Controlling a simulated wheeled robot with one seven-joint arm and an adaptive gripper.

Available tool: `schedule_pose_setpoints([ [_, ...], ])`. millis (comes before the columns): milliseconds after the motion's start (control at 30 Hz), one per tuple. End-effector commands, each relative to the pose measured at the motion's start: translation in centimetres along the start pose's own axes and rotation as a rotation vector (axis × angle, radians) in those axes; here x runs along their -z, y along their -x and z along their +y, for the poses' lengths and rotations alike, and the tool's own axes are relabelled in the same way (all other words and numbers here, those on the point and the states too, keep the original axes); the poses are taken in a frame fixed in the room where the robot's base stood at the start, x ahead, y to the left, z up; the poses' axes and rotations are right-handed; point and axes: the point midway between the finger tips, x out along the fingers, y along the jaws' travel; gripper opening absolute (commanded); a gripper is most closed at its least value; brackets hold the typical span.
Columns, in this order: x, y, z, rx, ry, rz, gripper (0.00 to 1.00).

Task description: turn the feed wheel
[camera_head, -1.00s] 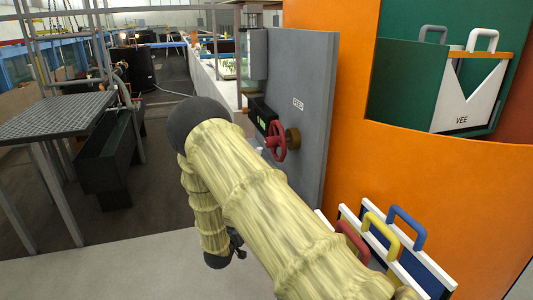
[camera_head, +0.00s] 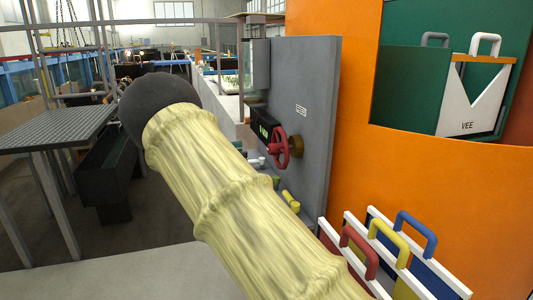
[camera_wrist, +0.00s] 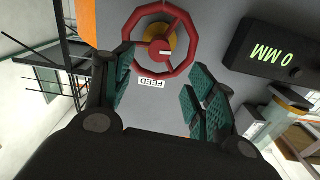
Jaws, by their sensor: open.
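The red feed wheel (camera_head: 279,147) stands out from a grey panel (camera_head: 313,140) on a brass hub, in the middle of the head view. In the wrist view the wheel (camera_wrist: 161,40) is at the top, with a FEED label (camera_wrist: 152,83) beside it. My gripper (camera_wrist: 158,88) is open and empty, its green-padded fingers spread to either side below the wheel, apart from its hub. I cannot tell if a fingertip touches the rim. In the head view my arm hides the gripper. A black display (camera_wrist: 283,47) beside the wheel reads 0 MM.
An orange wall (camera_head: 345,185) with a green holder and a white VEE plate (camera_head: 468,95) stands at right. Plates with red, yellow and blue handles (camera_head: 387,228) stand low at right. A grey grating platform (camera_head: 55,128) is at left.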

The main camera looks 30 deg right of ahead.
Motion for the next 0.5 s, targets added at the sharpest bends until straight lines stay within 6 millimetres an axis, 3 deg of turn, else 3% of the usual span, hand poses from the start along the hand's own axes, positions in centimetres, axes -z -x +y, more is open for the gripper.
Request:
schedule_pose_setpoints([
  [500, 0.1, -7.6, 0.0, 0.000, 0.003, 0.001, 0.56],
])
